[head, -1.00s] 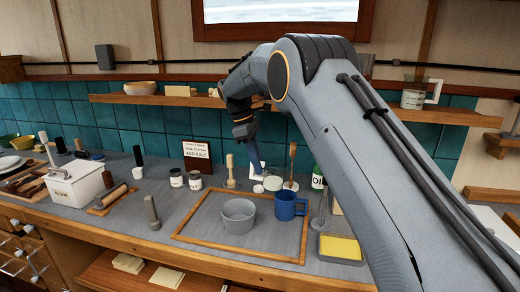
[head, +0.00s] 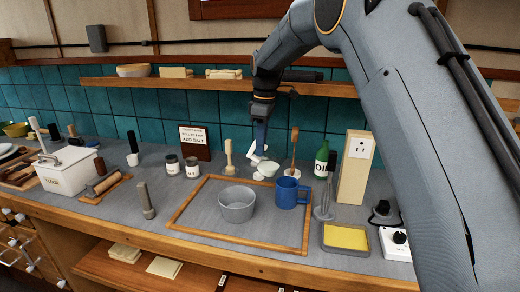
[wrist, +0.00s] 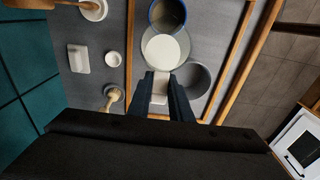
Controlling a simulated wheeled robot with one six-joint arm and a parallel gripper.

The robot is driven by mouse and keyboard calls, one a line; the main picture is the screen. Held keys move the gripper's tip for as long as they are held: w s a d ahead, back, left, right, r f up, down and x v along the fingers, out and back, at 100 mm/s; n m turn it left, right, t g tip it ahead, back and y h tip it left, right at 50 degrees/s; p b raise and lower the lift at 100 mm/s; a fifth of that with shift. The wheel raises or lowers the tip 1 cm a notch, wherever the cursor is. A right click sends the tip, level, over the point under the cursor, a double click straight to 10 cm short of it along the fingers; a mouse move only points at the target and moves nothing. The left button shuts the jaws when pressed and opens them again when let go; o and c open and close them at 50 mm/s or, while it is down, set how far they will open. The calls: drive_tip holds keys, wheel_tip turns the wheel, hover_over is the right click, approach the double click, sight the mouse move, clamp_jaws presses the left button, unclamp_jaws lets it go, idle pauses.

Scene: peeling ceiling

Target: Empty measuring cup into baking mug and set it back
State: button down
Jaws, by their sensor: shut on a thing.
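My gripper (head: 261,143) is shut on the white handle of the measuring cup (head: 267,169) and points down. In the wrist view the fingers (wrist: 160,82) grip the handle, and the cup (wrist: 160,48) shows a white filling. The blue baking mug (head: 289,193) stands upright on the wood-framed mat, right of the cup in the head view. In the wrist view the mug (wrist: 168,14) lies just beyond the cup, which overlaps its near rim; its inside looks brownish. I cannot tell exactly how high the cup is.
A grey bowl (head: 237,205) stands left of the mug on the framed mat (head: 205,222). Behind are a wooden pestle (head: 229,158), a spoon in a holder (head: 294,150) and a green oil bottle (head: 321,158). A yellow sponge tray (head: 345,237) is at right. A shelf hangs above.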

drive_tip(key=shift+d+r+y+b, duration=0.4)
drive_tip(key=shift+d+y+b, duration=0.05)
drive_tip(key=shift+y, duration=0.45)
drive_tip(key=shift+s+a+r+y, duration=0.1)
drive_tip(key=shift+r+y, duration=0.1)
drive_tip(key=shift+y, duration=0.1)
drive_tip(key=d+y+b, duration=0.1)
drive_tip(key=b, duration=0.2)
drive_tip(key=shift+d+f+t+y, duration=0.1)
drive_tip(key=shift+f+t+y, duration=0.05)
drive_tip(key=shift+t+y, duration=0.2)
drive_tip(key=shift+s+r+y+b, duration=0.1)
drive_tip(key=shift+r+y+b, duration=0.15)
drive_tip(key=shift+b, duration=0.05)
drive_tip(key=shift+d, duration=0.1)
